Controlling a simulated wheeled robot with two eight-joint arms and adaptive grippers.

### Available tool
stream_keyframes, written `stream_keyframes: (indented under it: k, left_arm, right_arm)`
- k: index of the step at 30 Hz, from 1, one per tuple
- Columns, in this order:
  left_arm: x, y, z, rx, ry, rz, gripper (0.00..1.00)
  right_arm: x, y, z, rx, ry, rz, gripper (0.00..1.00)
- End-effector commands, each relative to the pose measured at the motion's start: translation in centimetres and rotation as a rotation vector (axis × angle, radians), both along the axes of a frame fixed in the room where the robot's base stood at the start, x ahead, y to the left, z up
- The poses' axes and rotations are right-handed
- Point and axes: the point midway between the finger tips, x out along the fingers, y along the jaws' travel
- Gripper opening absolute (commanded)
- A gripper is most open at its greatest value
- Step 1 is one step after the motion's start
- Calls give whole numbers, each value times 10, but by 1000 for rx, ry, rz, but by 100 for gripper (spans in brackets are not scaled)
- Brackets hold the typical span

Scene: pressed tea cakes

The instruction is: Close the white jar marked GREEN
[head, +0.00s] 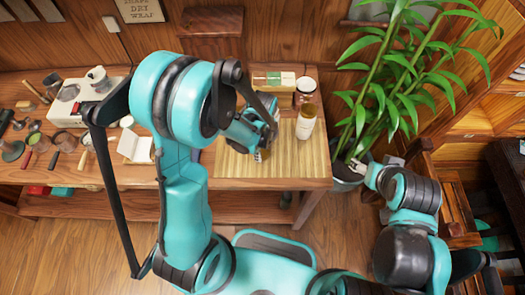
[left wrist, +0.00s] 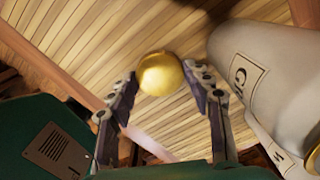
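The white jar (head: 305,124) stands upright on the slatted mat, with a tan-gold top in the head view. In the left wrist view a white jar (left wrist: 275,75) fills the right side, its label starting with "G" and the rest cut off. My left gripper (head: 262,153) is low over the mat, left of the jar. In the left wrist view my left gripper (left wrist: 160,70) has its fingertips against both sides of a round gold piece (left wrist: 160,74), seemingly a lid or knob. My right gripper (head: 358,165) is by the plant pot, too small to read.
The slatted mat (head: 235,166) lies at the table's right end. A dark-lidded jar (head: 305,91) and a boxed set (head: 273,80) stand behind. A leafy plant (head: 390,95) stands right of the table. Tools and cups crowd the left.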

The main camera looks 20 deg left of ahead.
Motion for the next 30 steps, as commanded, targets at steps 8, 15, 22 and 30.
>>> stream_keyframes:
  k: [8,15,22,30]
  left_arm:
    - [0,0,0,0,0,0,38]
    - [0,0,4,0,0,0,38]
    - [-1,0,31,-1,0,0,38]
    - [-10,-42,68,-1,1,-7,38]
  right_arm:
    - [0,0,0,0,0,0,66]
    - [0,0,1,0,0,0,66]
    - [0,0,13,0,0,0,66]
    - [0,0,26,0,0,0,66]
